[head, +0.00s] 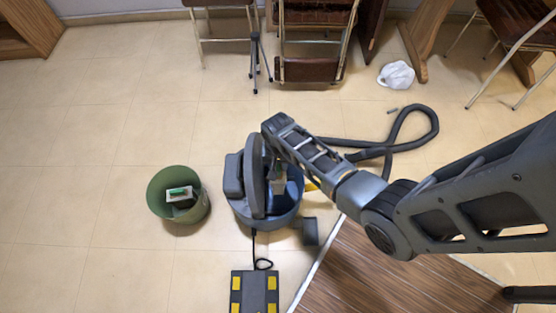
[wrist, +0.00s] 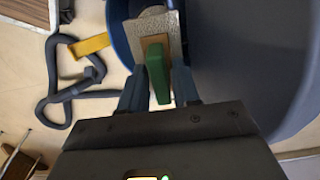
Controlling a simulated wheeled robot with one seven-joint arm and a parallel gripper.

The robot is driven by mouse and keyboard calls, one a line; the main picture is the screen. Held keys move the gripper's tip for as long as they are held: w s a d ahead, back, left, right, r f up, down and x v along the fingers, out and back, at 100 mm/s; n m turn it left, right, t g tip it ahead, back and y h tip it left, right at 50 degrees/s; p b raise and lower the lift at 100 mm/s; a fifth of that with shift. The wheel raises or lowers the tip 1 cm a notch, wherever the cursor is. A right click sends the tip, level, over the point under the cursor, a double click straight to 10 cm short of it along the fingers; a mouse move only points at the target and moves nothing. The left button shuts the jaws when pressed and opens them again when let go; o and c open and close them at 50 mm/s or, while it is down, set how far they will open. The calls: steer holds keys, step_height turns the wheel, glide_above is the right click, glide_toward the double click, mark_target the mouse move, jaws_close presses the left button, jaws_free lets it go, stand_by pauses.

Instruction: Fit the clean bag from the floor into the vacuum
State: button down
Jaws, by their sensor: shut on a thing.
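The vacuum (head: 262,215) is a blue drum on the floor with its dark grey lid (head: 255,175) raised on the left side. My gripper (wrist: 160,92) is shut on the green tab of a bag (wrist: 157,22), which has a tan plate and a speckled light grey body. The bag is at the drum's opening, and its lower part is hidden; I cannot tell whether it is seated. In the head view the held bag (head: 279,181) is partly covered by my arm. The blue drum rim (wrist: 116,45) curves around the bag in the wrist view.
A green bin (head: 160,208) left of the vacuum holds another green-tabbed bag (head: 180,196). The hose (head: 425,110) loops to the right. A yellow-padded dark unit (head: 254,292) lies in front. Floor at left is clear.

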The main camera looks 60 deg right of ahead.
steer(key=shift+f+b, duration=6.5)
steer(key=shift+f, duration=1.55)
steer(key=c, duration=0.5)
jaws_free()
steer(key=shift+r, duration=0.15)
steer(key=shift+r+p, duration=3.4)
steer(key=shift+p, duration=0.15)
